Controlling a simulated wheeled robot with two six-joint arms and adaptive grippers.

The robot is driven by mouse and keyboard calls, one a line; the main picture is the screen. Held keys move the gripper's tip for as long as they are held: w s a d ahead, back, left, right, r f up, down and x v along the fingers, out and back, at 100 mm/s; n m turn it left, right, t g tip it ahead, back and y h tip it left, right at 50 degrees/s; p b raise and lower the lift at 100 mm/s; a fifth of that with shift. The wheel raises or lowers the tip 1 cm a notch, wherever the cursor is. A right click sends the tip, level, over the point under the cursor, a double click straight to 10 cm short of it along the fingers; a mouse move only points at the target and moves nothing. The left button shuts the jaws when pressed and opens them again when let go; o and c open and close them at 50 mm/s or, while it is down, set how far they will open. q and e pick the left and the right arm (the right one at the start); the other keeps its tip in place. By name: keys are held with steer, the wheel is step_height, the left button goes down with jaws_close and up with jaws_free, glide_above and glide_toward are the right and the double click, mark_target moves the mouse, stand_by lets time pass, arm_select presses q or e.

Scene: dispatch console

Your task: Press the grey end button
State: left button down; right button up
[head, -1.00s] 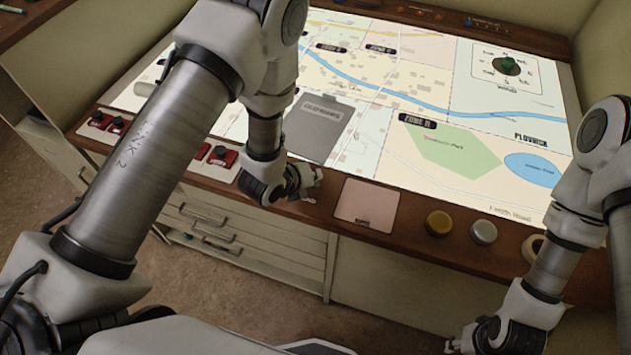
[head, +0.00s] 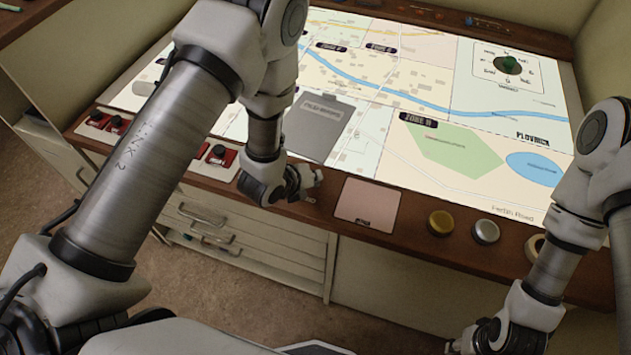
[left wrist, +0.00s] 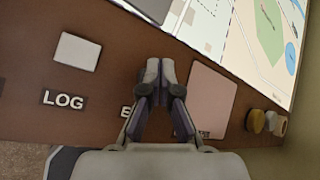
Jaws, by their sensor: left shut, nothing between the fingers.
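My left gripper (head: 314,180) is shut and empty, pointing down at the wooden front strip of the console, left of the pink square panel (head: 367,202). In the left wrist view its closed fingertips (left wrist: 160,68) are over the strip. A label (left wrist: 126,111) starting with E is half covered by the fingers; in the head view its end (head: 310,200) shows. The grey end button itself is not clearly visible and seems hidden behind the fingers. I cannot tell whether the tips touch it. My right gripper (head: 462,345) is low at the bottom right, its jaws too unclear to read.
A pale square button (left wrist: 77,52) stands above the LOG label (left wrist: 63,100). A yellow round knob (head: 440,222), a silver one (head: 486,232) and a tape-like ring (head: 533,248) lie right of the pink panel. Red switches (head: 220,155) are to the left. The lit map (head: 430,90) fills the top.

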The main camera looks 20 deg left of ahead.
arm_select(q)
steer(key=shift+f+b, duration=0.4)
steer(key=shift+b, duration=0.05)
stand_by(0.4)
stand_by(0.3)
steer(key=shift+r+p, duration=0.4)
steer(key=shift+r, duration=0.4)
steer(key=shift+r, duration=0.1)
steer(key=shift+r+p, duration=1.5)
steer(key=shift+r, duration=0.95)
steer(key=shift+f, duration=0.1)
